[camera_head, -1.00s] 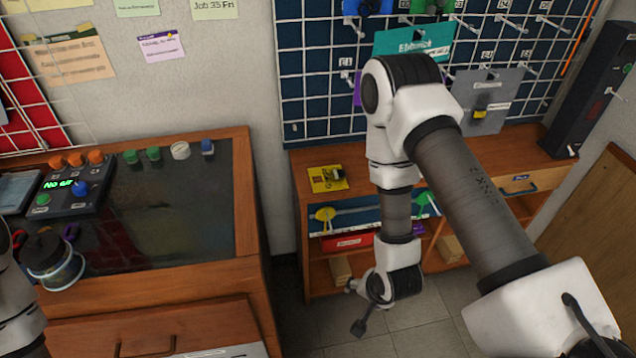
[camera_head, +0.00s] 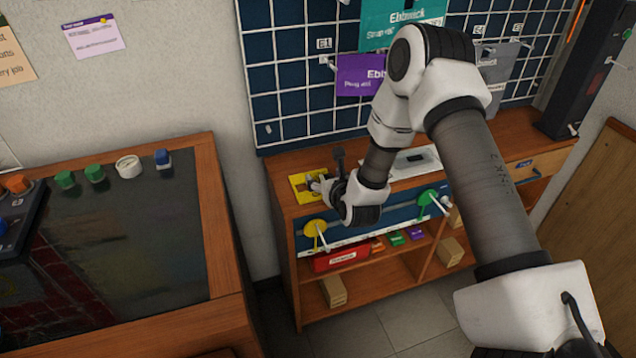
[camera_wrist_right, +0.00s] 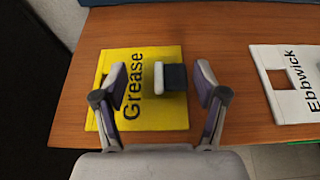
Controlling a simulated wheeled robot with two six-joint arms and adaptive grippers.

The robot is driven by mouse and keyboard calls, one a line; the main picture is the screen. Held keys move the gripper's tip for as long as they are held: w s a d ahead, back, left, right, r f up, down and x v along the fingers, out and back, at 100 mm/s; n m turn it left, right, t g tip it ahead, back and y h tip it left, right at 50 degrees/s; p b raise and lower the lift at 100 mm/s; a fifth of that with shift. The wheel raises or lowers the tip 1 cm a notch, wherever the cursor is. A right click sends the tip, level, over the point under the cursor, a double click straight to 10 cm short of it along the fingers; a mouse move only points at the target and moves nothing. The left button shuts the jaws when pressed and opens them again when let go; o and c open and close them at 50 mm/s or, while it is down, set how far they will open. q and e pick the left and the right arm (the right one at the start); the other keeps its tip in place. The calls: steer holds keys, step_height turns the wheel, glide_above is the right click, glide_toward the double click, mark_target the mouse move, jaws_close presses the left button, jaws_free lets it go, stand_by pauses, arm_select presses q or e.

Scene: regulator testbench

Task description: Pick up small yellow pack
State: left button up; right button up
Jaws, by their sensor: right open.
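A flat yellow pack marked "Grease" lies on the wooden top of the shelf unit, left of centre in the head view (camera_head: 299,187). It also shows in the right wrist view (camera_wrist_right: 166,117). A small dark block with a pale end (camera_wrist_right: 170,77) sits on its upper middle. My right gripper (camera_wrist_right: 160,86) is open over the pack, with one finger on each side of the block and a gap to each. Whether the fingertips touch the pack I cannot tell. In the head view the right gripper (camera_head: 326,182) partly covers the pack. My left gripper is out of view.
A white "Ebbwick" piece (camera_wrist_right: 290,85) lies right of the yellow pack. A pegboard (camera_head: 290,75) with hanging cards rises behind. Green (camera_head: 427,197) and yellow (camera_head: 315,228) round pieces are at the shelf front. A dark-topped bench (camera_head: 130,250) stands left, across a floor gap.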

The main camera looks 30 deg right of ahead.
mark_target(325, 176)
steer(key=shift+x, duration=1)
steer(key=shift+s, duration=0.15)
steer(key=shift+c, duration=0.4)
steer(key=c, duration=1.2)
steer(key=shift+r, duration=0.1)
steer(key=shift+r, duration=0.7)
steer(key=shift+s+r, duration=0.2)
steer(key=shift+r, duration=0.8)
steer(key=s+d, duration=0.1)
steer(key=s, duration=0.4)
steer(key=s+d+r, duration=0.1)
steer(key=s, duration=0.4)
steer(key=s+d+p, duration=0.1)
steer(key=s+d, duration=0.1)
steer(key=s, duration=0.3)
steer(key=shift+r, duration=0.2)
